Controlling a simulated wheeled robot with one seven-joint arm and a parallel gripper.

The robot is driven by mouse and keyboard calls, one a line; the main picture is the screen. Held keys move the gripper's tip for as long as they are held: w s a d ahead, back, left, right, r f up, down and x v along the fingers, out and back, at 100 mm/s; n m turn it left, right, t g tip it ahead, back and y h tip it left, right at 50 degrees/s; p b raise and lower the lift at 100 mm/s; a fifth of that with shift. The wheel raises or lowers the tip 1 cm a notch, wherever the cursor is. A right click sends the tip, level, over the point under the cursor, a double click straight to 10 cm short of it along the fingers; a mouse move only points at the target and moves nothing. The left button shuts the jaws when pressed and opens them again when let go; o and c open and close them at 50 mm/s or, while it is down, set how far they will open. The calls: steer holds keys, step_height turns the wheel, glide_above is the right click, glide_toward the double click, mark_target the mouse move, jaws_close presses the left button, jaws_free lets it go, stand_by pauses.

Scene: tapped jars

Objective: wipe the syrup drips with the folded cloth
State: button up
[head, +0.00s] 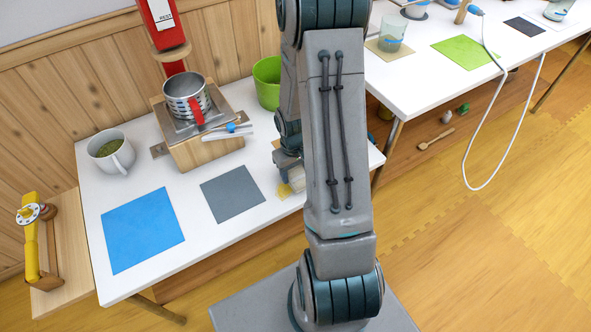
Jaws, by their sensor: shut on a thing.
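My gripper (289,165) is low over the right part of the white table (232,228), partly hidden behind my own arm. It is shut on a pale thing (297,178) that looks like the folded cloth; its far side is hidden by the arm. A small yellowish patch (284,190) shows on the table just below and left of the gripper. I cannot tell whether it is syrup or a mat. No other drips are clear at this size.
A red dispenser (160,22) stands above a steel cup (186,98) on a wooden block (205,150). A white mug (112,152), a blue mat (142,230), a grey mat (232,192) and a green bucket (267,80) are on the table. A second table (425,75) stands right.

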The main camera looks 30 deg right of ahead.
steer(key=shift+f+b, duration=0.8)
steer(key=shift+f, duration=0.1)
stand_by(0.3)
